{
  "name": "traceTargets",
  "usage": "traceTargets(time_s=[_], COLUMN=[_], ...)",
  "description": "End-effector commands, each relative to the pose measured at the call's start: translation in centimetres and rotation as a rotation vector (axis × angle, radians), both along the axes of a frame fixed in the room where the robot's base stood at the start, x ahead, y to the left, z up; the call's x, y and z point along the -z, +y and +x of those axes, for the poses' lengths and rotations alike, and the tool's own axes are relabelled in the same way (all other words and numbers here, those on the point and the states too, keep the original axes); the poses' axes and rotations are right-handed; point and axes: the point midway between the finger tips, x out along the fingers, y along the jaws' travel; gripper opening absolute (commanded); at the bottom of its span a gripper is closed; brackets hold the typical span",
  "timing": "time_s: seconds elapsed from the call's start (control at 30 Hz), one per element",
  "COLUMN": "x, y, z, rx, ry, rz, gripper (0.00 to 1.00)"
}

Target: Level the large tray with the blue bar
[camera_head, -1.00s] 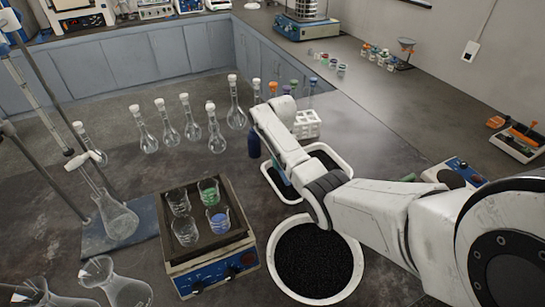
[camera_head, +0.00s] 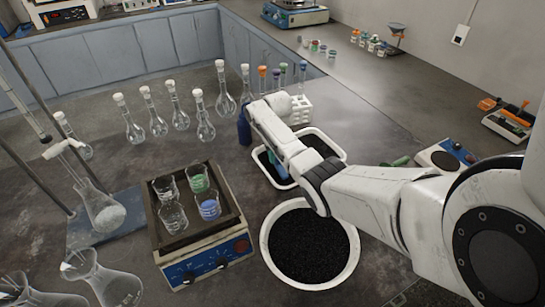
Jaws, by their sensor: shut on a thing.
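The large tray (camera_head: 327,140) is white, rectangular with rounded corners, and holds black granules. It stands on the dark bench, partly covered by my arm. A strip of the blue bar (camera_head: 277,164) shows inside the tray at its left side, low against the granules. My gripper (camera_head: 271,150) points down over the left part of the tray, shut on the blue bar. Its fingertips are mostly hidden behind my arm. The granules' surface is only partly visible, so I cannot tell how even it is.
A round white bowl (camera_head: 265,245) of black granules stands just in front of the tray. A hotplate (camera_head: 205,262) with several beakers is at left. A white tube rack (camera_head: 299,110) stands behind the tray. Several stoppered flasks (camera_head: 181,120) stand behind left; a blue device (camera_head: 447,155) is at right.

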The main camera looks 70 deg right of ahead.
Motion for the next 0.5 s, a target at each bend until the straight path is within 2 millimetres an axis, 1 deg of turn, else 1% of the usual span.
traceTargets(time_s=[0.03,0.5], x=[0.3,0.2], y=[-0.3,-3.1], z=[-0.5,-3.1], rx=[0.005,0.002], ry=[0.004,0.001], rz=[0.003,0.000], gripper=[0.00,0.00])
